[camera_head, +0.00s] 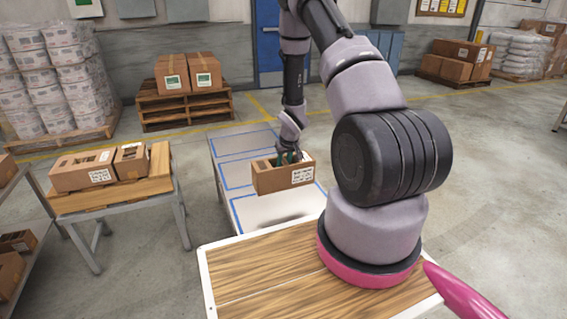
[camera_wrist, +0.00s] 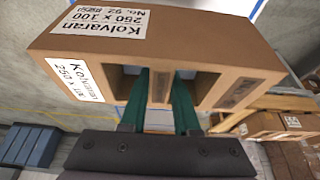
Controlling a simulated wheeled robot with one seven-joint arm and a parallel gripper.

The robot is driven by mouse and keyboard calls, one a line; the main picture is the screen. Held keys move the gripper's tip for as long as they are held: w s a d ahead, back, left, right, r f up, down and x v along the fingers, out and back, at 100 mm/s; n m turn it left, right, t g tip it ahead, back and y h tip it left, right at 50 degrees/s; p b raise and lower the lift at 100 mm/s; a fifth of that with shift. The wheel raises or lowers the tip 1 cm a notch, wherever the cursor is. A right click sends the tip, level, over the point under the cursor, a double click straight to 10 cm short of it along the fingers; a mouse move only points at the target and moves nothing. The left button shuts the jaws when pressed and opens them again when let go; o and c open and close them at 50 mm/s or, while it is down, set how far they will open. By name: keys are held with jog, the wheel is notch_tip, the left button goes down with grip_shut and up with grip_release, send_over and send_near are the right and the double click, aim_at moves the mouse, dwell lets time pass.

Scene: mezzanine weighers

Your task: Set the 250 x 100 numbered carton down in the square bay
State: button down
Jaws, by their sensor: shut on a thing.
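The brown numbered carton (camera_head: 270,180) hangs level from my gripper (camera_head: 288,157), above a low pale table (camera_head: 222,160). In the wrist view the carton (camera_wrist: 190,50) has white labels reading "Kolvaran 250 x 100" and No. 92. My green fingers (camera_wrist: 160,95) reach into two openings and are shut on the strip between them. Blue lines mark several bays on the table. The near bay (camera_head: 250,212) lies beneath the carton, with a dark shadow on it. The carton and my arm hide part of the bays, so I cannot tell which is square.
A wooden side table (camera_head: 120,192) at left bears two similar cartons (camera_head: 88,172). My wooden deck is in front. A pallet stack (camera_head: 185,106) with two boxes stands behind. A shelf (camera_head: 35,205) is at far left. Floor is clear at right.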

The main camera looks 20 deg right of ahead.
aim_at(283, 185)
jog(key=shift+f, duration=5.65)
jog(key=shift+f, duration=0.25)
jog(key=c, duration=0.6)
grip_release()
jog(key=shift+o, duration=0.2)
jog(key=shift+r, duration=0.1)
